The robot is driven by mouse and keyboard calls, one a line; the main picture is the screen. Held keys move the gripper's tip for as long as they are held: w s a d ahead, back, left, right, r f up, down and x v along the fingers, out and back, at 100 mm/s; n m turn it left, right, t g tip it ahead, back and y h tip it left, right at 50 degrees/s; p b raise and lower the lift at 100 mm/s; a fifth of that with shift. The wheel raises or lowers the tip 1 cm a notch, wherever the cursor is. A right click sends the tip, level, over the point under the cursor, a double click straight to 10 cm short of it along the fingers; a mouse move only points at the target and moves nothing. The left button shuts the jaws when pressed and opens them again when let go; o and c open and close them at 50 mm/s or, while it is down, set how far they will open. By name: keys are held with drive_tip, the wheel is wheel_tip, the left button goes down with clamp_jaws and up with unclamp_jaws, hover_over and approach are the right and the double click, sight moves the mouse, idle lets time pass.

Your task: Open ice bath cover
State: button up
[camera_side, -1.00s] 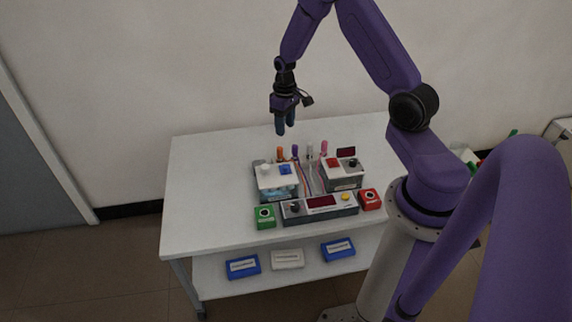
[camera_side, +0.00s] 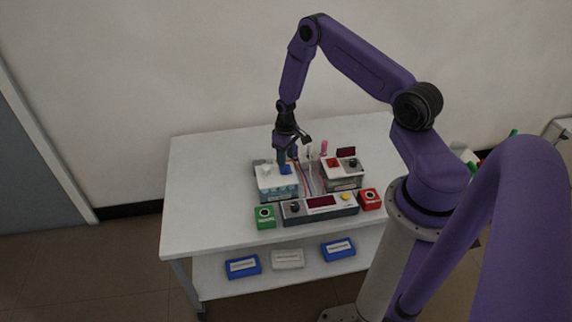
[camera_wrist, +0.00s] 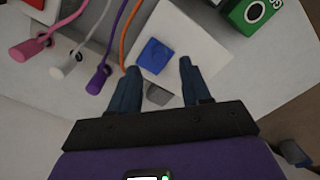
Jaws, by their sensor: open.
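The ice bath (camera_side: 283,192) is the left box on the white table, with pale blue contents showing at its front. Its white cover (camera_side: 266,183) lies over the top, with a blue block (camera_side: 285,170) on it. In the wrist view the white cover (camera_wrist: 185,29) and blue block (camera_wrist: 155,52) are in front of my fingers. My gripper (camera_side: 283,160) is low over the cover, pointing down. In the wrist view my gripper (camera_wrist: 160,66) is open, its fingertips spread to either side of the blue block. Whether they touch it I cannot tell.
A second box (camera_side: 342,177) with a red piece stands to the right. A control panel (camera_side: 320,208) lies in front, between a green box (camera_side: 265,217) and a red box (camera_side: 370,199). Several coloured capped sticks and cords are close behind. The table's left side is clear.

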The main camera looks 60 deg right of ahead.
drive_tip(key=shift+f, duration=2.1)
